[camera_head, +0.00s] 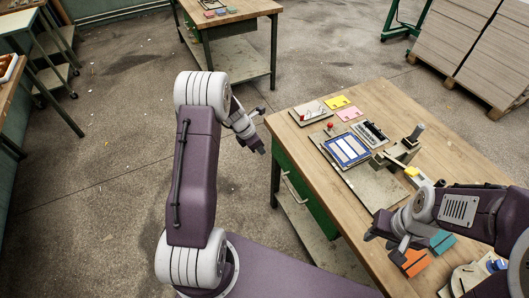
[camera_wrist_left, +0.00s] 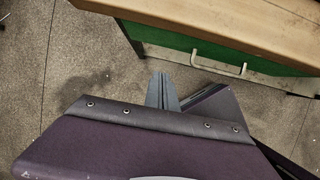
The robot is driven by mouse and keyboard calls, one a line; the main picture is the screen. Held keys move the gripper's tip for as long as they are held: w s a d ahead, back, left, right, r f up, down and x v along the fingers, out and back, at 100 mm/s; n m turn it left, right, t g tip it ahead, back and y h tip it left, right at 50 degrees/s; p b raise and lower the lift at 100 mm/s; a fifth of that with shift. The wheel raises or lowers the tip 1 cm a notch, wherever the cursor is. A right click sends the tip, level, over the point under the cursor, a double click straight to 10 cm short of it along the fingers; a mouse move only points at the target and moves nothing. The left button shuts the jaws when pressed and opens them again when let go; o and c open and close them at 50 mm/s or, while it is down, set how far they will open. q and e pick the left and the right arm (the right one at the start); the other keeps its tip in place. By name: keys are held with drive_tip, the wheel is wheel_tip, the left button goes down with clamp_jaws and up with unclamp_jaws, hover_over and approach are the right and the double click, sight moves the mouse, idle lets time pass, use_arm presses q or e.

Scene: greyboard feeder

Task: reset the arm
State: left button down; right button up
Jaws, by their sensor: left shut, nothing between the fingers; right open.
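My left gripper (camera_head: 257,129) is at the end of my raised left arm, over the floor just left of the wooden workbench (camera_head: 399,95). In the left wrist view its fingers (camera_wrist_left: 162,92) are together with nothing between them, in front of the green drawer side of the bench. My right gripper (camera_head: 384,241) is open and empty over the front part of the bench, near orange and teal blocks.
Another table (camera_head: 240,10) stands behind. Greyboard stacks (camera_head: 455,45) are at the back right.

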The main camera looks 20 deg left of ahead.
use_arm(q)
drive_tip(key=s+d+r+m, duration=0.2)
drive_tip(key=d+r+m, duration=0.15)
drive_tip(key=r, duration=0.25)
drive_tip(key=s+d+r+m, duration=0.2)
drive_tip(key=d+r, duration=0.3)
drive_tip(key=r, duration=0.1)
drive_tip(key=s+a+f+m+g+y, duration=0.1)
drive_tip(key=s+f+m+g+y, duration=0.1)
drive_tip(key=s+m, duration=1.7)
drive_tip(key=shift+m+y+p, duration=0.3)
drive_tip(key=shift+m, duration=1.25)
drive_tip(key=shift+a, duration=0.1)
